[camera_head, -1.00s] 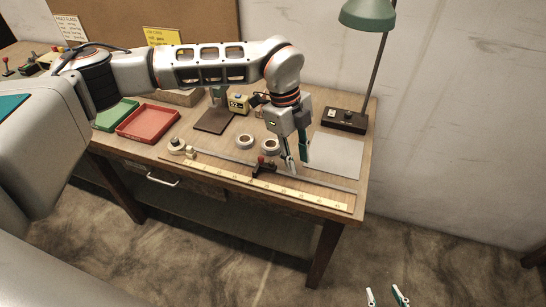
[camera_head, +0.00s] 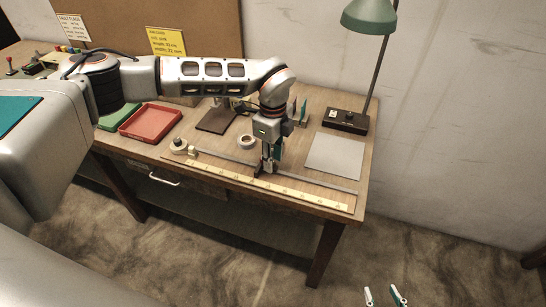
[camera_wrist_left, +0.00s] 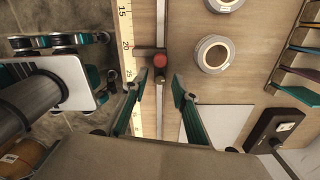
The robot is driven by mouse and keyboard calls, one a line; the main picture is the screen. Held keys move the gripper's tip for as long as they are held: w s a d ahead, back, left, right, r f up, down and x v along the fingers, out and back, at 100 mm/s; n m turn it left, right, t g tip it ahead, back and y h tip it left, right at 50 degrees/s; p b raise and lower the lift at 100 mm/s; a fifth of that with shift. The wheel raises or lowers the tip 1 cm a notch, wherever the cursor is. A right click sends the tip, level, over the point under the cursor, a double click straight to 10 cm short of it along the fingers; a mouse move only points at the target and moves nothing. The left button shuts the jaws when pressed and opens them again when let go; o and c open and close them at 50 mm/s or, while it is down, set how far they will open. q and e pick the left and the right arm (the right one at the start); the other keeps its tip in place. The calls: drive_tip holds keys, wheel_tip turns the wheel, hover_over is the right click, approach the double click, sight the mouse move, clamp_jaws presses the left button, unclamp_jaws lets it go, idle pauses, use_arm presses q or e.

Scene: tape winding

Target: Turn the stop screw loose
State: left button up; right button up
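The stop is a small dark block on the metal rail, with a red knob, the stop screw (camera_wrist_left: 160,60), on it in the left wrist view. In the head view the stop (camera_head: 260,169) is largely hidden by my left gripper (camera_head: 268,166), which points down over the rail. In the left wrist view the left gripper (camera_wrist_left: 160,76) is open, its fingertips on either side of the line to the red knob; contact cannot be seen. My right gripper (camera_head: 386,296) shows only its two spread fingertips at the bottom of the head view, empty, over the floor.
A yellow ruler (camera_head: 300,195) runs along the table front. White tape rolls (camera_wrist_left: 215,54) lie behind the rail. A grey sheet (camera_head: 333,156) and lamp base (camera_head: 346,121) are to the right, a red tray (camera_head: 150,123) and green tray (camera_head: 118,115) to the left.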

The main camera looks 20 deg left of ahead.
use_arm(q)
clamp_jaws()
drive_tip(key=shift+m, duration=0.4)
drive_tip(key=shift+m+b, duration=0.3)
drive_tip(key=shift+m, duration=2.3)
unclamp_jaws()
